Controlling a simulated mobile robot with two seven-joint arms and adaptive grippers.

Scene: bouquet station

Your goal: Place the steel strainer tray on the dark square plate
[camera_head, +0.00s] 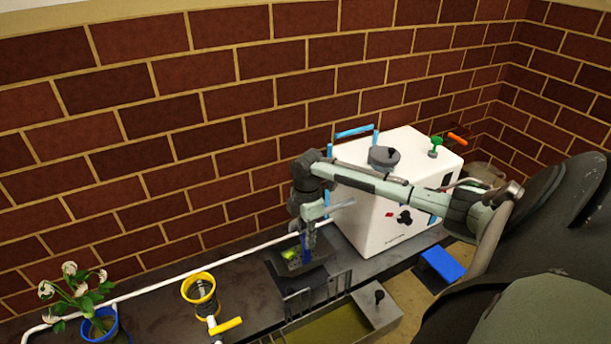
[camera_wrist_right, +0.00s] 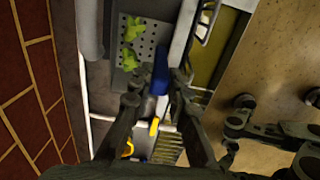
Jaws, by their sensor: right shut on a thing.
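The steel strainer tray (camera_wrist_right: 150,42) is a perforated grey sheet with yellow-green pieces on it. In the wrist view its blue handle (camera_wrist_right: 160,70) sits between the fingers of my right gripper (camera_wrist_right: 162,82), which is shut on it. In the head view my right gripper (camera_head: 306,242) points down at the blue handle, with the green pieces beside it. A dark square plate (camera_head: 279,279) shows on the counter below and around the tray, partly hidden by it. I cannot tell whether the tray touches it. My left gripper is not in view.
A white box-shaped machine (camera_head: 385,215) stands just right of the gripper. A metal basin (camera_head: 335,327) with yellowish liquid and wire racks is in front. A yellow cup (camera_head: 200,291) and a blue-potted plant (camera_head: 100,325) stand left. A white pipe (camera_head: 165,287) runs behind.

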